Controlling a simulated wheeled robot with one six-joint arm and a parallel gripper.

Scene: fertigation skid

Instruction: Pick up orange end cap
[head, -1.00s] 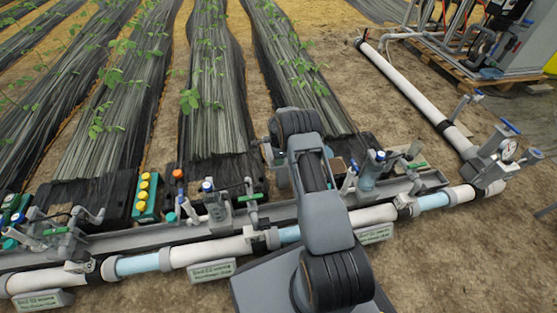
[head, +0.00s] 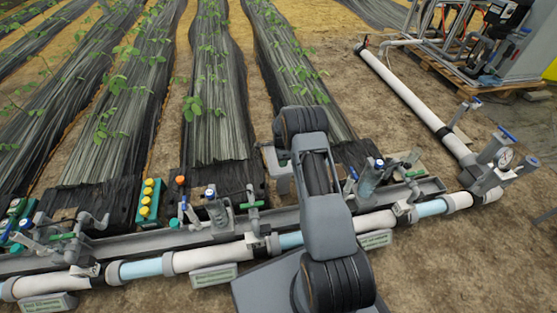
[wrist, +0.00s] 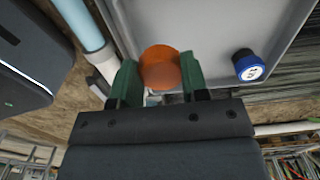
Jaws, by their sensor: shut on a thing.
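The orange end cap (wrist: 160,68) is round and sits between the two green fingers of my gripper (wrist: 158,84) in the wrist view. The fingers are shut on its sides. Behind it in that view is a grey tray or channel surface (wrist: 205,25); I cannot tell whether the cap touches it. In the head view my arm hides the gripper and the held cap. Another orange-topped item (head: 180,181) stands near the channel, left of my arm.
A blue cap with a white face (wrist: 249,65) is right of the held cap. The grey channel (head: 130,243) carries several valves and runs beside a white and light-blue pipe (head: 200,259). A green block with yellow buttons (head: 149,200) stands left. Bare soil (head: 440,270) lies front right.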

